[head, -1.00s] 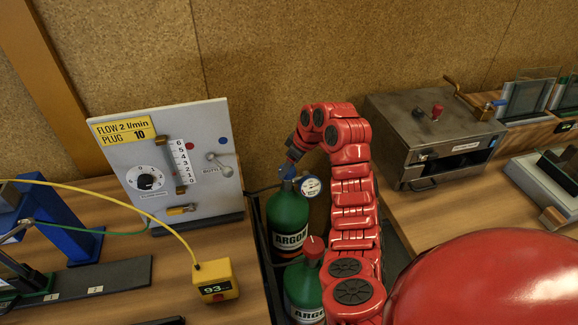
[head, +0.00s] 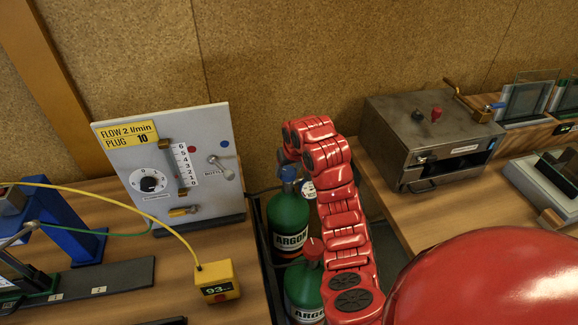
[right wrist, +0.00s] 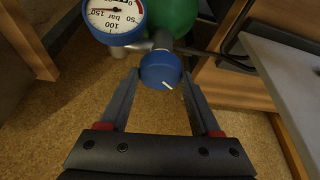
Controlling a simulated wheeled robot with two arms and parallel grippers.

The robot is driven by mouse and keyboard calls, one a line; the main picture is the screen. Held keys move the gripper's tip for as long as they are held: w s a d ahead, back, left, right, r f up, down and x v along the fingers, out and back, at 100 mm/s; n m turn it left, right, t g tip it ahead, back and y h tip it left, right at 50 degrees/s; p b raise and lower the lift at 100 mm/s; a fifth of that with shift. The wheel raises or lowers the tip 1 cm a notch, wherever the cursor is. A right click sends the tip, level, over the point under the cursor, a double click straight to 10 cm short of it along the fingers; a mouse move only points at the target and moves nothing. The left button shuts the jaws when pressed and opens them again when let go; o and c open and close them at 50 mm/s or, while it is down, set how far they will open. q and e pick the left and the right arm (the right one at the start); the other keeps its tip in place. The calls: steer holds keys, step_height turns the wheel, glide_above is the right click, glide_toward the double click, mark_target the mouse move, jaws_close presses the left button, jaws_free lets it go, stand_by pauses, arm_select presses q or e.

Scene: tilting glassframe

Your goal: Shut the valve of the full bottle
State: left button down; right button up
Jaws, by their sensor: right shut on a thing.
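Two green ARGON bottles stand in the gap between the tables: a rear one (head: 289,222) with a blue valve knob (head: 289,173) and round gauge (head: 309,188), and a front one (head: 303,287) with a red top (head: 314,247). My right gripper (right wrist: 160,78) is shut on the blue knob (right wrist: 160,70), one finger on each side. A white mark shows on the knob. In the wrist view the gauge (right wrist: 115,14) has a red needle pointing left near 150. The right arm partly covers the gauge in the head view. My left gripper is not in view.
A grey flow panel (head: 200,150) with dial and scale stands left of the bottles. A yellow box (head: 215,282) reading 93 sits on the left table, with a yellow cable. A metal oven (head: 405,145) stands on the right table.

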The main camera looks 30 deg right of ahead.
steer(key=m, duration=0.1)
steer(key=m+h+p, duration=0.1)
steer(key=m, duration=0.1)
steer(key=m+g+h+p, duration=0.1)
steer(key=m, duration=0.1)
steer(key=shift+a, duration=0.25)
steer(key=m+g+h+p, duration=0.1)
steer(key=m, duration=0.3)
steer(key=shift+w, duration=0.15)
steer(key=shift+m, duration=0.6)
steer(key=shift+f, duration=0.1)
steer(key=o, duration=1.4)
